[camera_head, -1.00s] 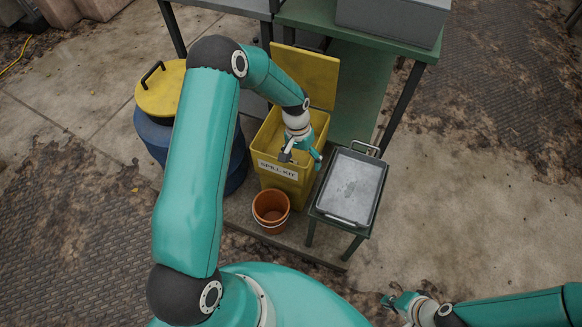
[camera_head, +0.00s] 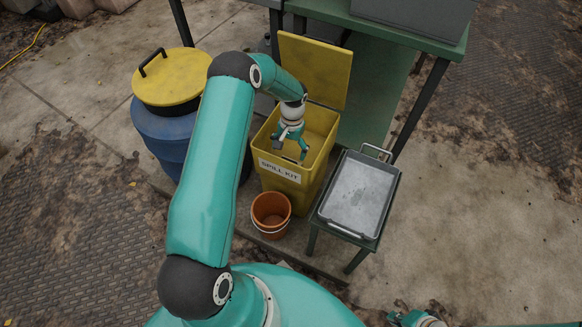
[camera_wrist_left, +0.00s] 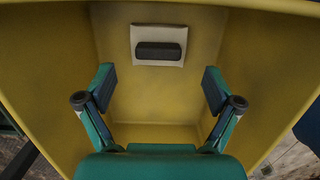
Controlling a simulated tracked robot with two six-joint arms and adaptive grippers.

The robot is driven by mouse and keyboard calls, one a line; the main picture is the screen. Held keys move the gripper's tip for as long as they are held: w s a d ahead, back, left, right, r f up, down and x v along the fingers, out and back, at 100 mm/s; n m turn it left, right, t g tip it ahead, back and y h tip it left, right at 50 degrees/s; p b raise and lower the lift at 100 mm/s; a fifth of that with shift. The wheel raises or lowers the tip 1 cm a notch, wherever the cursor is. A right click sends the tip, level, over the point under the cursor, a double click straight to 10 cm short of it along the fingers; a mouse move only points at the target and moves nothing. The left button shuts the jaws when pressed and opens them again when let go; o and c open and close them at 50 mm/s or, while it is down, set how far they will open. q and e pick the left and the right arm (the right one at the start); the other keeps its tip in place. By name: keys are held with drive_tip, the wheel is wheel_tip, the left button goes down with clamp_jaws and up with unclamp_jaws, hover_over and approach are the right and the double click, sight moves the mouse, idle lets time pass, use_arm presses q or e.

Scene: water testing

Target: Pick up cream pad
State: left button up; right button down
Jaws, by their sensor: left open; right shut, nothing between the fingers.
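The cream pad (camera_wrist_left: 158,33) shows in the left wrist view as a small pale square with a dark block-like grip on it. It lies inside the yellow spill kit bin (camera_head: 283,172), against an inner yellow surface. In the head view I cannot make the pad out. My left gripper (camera_head: 290,150) points down into the bin's open mouth. In the left wrist view its fingers (camera_wrist_left: 160,80) are spread wide and empty, with the pad ahead of them and apart from them. My right gripper (camera_head: 398,316) is shut and empty at the bottom edge, partly cut off.
The bin's yellow lid (camera_head: 314,70) stands open behind it. A blue drum (camera_head: 165,135) with a yellow lid is to the left. An orange bucket (camera_head: 271,214) stands in front, and a metal tray (camera_head: 358,195) on a small stand is to the right. A green bench (camera_head: 400,33) is behind.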

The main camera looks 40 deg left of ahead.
sight(289, 160)
use_arm(q)
drive_tip(key=shift+s+d+f+b, duration=0.1)
drive_tip(key=shift+f+b, duration=0.05)
drive_tip(key=shift+f, duration=1.3)
drive_tip(key=shift+d+f+b, duration=0.1)
drive_tip(key=shift+f+b, duration=0.05)
drive_tip(key=shift+f, duration=1.3)
drive_tip(key=shift+c, duration=0.4)
drive_tip(key=c, duration=1.2)
drive_tip(key=shift+o, duration=0.2)
drive_tip(key=shift+r, duration=0.1)
wheel_tip(289, 160, up, 20)
drive_tip(key=p, duration=0.2)
